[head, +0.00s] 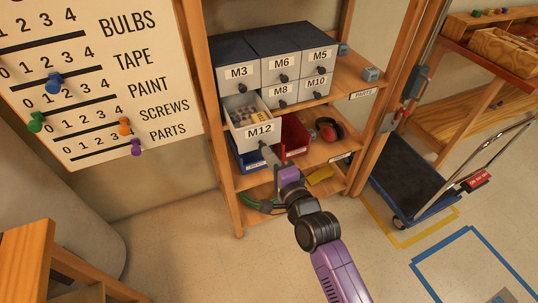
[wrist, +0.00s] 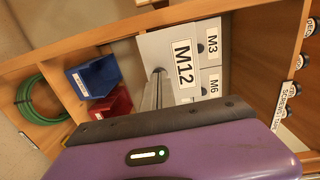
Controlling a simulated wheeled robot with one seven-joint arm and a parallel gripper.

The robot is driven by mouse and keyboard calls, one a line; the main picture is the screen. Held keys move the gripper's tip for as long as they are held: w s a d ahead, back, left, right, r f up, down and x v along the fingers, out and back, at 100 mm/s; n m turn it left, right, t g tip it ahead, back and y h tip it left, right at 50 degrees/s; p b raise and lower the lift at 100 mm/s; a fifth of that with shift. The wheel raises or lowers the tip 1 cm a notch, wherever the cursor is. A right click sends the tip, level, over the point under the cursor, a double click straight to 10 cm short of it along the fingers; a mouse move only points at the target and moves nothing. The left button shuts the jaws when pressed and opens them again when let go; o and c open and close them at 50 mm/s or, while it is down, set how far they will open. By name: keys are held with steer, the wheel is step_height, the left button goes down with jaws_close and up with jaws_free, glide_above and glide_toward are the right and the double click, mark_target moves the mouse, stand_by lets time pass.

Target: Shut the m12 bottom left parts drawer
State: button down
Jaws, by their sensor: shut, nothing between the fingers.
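The M12 drawer (head: 252,134) is at the bottom left of the grey parts cabinet (head: 237,50) and sticks out well past the other drawer fronts. Small parts show inside its open top. My gripper (head: 264,146) is shut and empty, with its fingertips at the lower right of the M12 front. In the wrist view the M12 front (wrist: 168,44) is just ahead of the narrow closed fingers (wrist: 158,74). I cannot tell whether the tips touch it. The drawer's knob is not clearly visible, perhaps hidden by the fingers.
The M3 (head: 240,75), M6, M5, M8 and M10 drawers look shut. On the shelf below stand a blue bin (head: 248,160) and a red bin (head: 293,137), with red earmuffs (head: 329,129) beside them. A wooden upright (head: 222,165) borders the left. The floor in front is clear.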

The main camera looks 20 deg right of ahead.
steer(key=b, duration=0.1)
glide_toward(249, 119)
steer(key=w, duration=0.2)
steer(key=w+a+r, duration=0.1)
steer(key=w, duration=0.2)
steer(key=shift+w+a+r, duration=0.2)
steer(key=shift+w+r, duration=0.05)
steer(key=shift+w, duration=0.05)
steer(key=shift+w+r+b, duration=0.1)
steer(key=shift+w+b, duration=0.35)
steer(key=shift+w, duration=0.1)
steer(key=shift+w+r, duration=0.1)
steer(key=shift+r, duration=0.15)
